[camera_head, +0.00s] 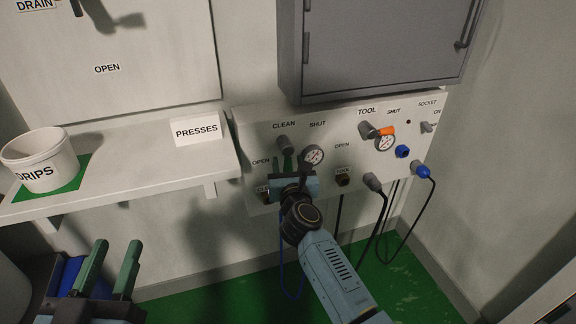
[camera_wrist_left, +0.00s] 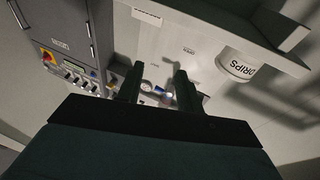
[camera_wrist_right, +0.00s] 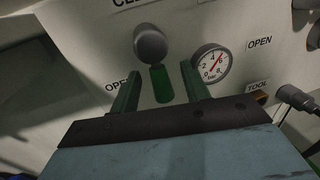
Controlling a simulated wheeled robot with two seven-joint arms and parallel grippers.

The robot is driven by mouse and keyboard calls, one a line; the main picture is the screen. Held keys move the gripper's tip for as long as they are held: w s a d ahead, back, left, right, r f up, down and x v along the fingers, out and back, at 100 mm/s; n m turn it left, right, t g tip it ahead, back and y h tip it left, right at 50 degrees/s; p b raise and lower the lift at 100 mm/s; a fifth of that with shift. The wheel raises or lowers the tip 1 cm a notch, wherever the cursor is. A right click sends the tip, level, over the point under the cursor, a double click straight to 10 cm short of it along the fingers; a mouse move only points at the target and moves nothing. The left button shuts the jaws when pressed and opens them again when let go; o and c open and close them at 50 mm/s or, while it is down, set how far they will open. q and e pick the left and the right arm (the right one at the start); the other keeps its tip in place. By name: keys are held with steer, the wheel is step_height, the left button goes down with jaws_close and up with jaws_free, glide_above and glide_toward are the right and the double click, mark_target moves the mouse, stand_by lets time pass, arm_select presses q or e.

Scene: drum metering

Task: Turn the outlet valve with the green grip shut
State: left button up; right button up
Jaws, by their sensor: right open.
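The outlet valve under the CLEAN label has a grey hub (camera_head: 285,143) and a green grip (camera_wrist_right: 161,84). In the right wrist view the grip hangs down from the hub, tilted slightly right. The OPEN label (camera_wrist_right: 117,85) is at its lower left; in the head view the SHUT label (camera_head: 318,124) is to the hub's upper right. My right gripper (camera_wrist_right: 161,70) is open, with one finger on each side of the grip and gaps visible. My left gripper (camera_head: 117,246) is open and empty at the lower left, away from the panel.
A pressure gauge (camera_head: 313,155) sits close right of the right gripper. An orange-grip valve (camera_head: 386,131) and a second gauge are further right. A grey cabinet (camera_head: 375,50) hangs above. A shelf (camera_head: 120,178) with a DRIPS tub (camera_head: 42,158) is left. Cables hang below the panel.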

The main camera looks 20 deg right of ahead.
steer(key=shift+w, duration=0.45)
arm_select(q)
steer(key=shift+s+d+r+t, duration=0.15)
steer(key=shift+r+t, duration=0.35)
steer(key=shift+r, duration=0.25)
arm_select(e)
steer(key=c, duration=1)
steer(key=shift+o, duration=0.2)
